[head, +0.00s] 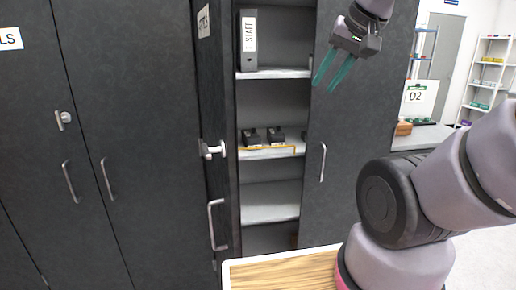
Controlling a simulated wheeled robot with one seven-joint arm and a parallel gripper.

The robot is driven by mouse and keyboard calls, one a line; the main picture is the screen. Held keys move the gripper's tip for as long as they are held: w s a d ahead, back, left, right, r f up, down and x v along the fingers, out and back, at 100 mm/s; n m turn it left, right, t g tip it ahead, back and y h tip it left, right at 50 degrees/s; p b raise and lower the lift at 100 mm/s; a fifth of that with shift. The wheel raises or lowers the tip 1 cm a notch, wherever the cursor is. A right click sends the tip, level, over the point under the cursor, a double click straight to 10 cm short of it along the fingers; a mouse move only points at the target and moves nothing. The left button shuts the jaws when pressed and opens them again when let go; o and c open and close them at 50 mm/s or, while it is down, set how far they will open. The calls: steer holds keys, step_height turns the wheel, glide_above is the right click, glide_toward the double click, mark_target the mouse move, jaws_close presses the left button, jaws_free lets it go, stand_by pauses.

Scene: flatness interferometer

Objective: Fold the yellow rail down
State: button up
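The yellow rail (270,148) is a thin bar along the front of the middle shelf (269,155) in the dark cabinet. It runs across in front of two black devices (250,138). The gripper is open and empty.
The left cabinet door (212,120) stands open, with a handle and lock sticking out. The right door (345,185) covers part of the shelves. A grey binder (247,40) stands on the upper shelf. A wood-topped surface (280,274) is at the bottom. The lower shelf (270,208) is bare.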

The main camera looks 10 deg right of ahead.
steer(key=shift+w+r, duration=0.1)
steer(key=shift+w, duration=0.15)
jaws_close()
steer(key=w+a+f+n+h, duration=0.1)
steer(key=w+f, duration=0.1)
steer(key=w, duration=1.2)
steer(key=w+f+n, duration=0.1)
steer(key=w+f, duration=0.1)
steer(key=w, duration=1.1)
steer(key=w+a+f+n, duration=0.1)
steer(key=w+a+f, duration=0.2)
steer(key=w+f, duration=0.7)
steer(key=w+a+f+n+g+h, duration=0.1)
steer(key=w+a+f, duration=0.2)
steer(key=w+f, duration=0.8)
step_height(320, 180, down, 2)
steer(key=shift+a+f, duration=0.25)
steer(key=shift+a, duration=0.05)
steer(key=shift+w, duration=0.1)
